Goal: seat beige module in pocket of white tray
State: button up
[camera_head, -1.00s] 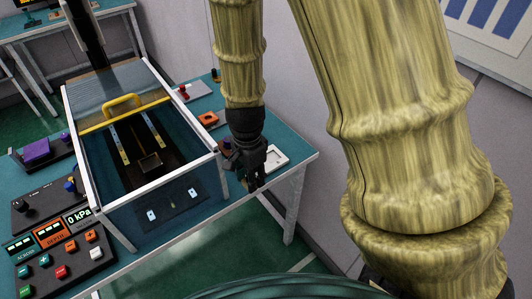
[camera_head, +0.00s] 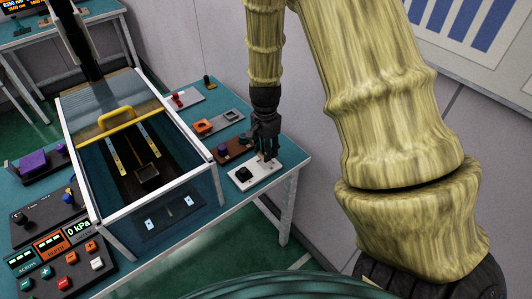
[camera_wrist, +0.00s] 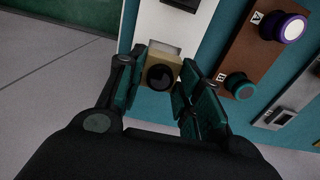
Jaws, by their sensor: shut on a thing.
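The beige module (camera_wrist: 159,74) is a small block with a dark round lens on its face. My gripper (camera_wrist: 156,80) is shut on it, one finger on each side. In the wrist view the module overlaps a grey pocket edge (camera_wrist: 166,47) of the white tray (camera_wrist: 160,22); I cannot tell whether it is above or in the pocket. In the head view my gripper (camera_head: 266,155) is over the right part of the white tray (camera_head: 256,183), near the table's right edge. Only a sliver of the module (camera_head: 261,157) shows there. A black piece (camera_head: 243,174) sits in the tray's left part.
A brown board (camera_head: 232,152) with knobs lies just behind the tray. Beyond it are a grey board with an orange part (camera_head: 203,127) and a board with a red knob (camera_head: 180,99). A glass-sided box (camera_head: 150,215) with a yellow handle stands to the left.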

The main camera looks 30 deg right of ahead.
jog(key=shift+f+p, duration=0.55)
jog(key=shift+f, duration=1.2)
jog(key=shift+f, duration=0.15)
jog(key=o, duration=1)
jog(key=shift+d, duration=0.1)
jog(key=shift+o, duration=0.2)
jog(key=shift+w+r+b, duration=0.1)
jog(key=shift+r+b, duration=1.05)
jog(key=shift+r, duration=5)
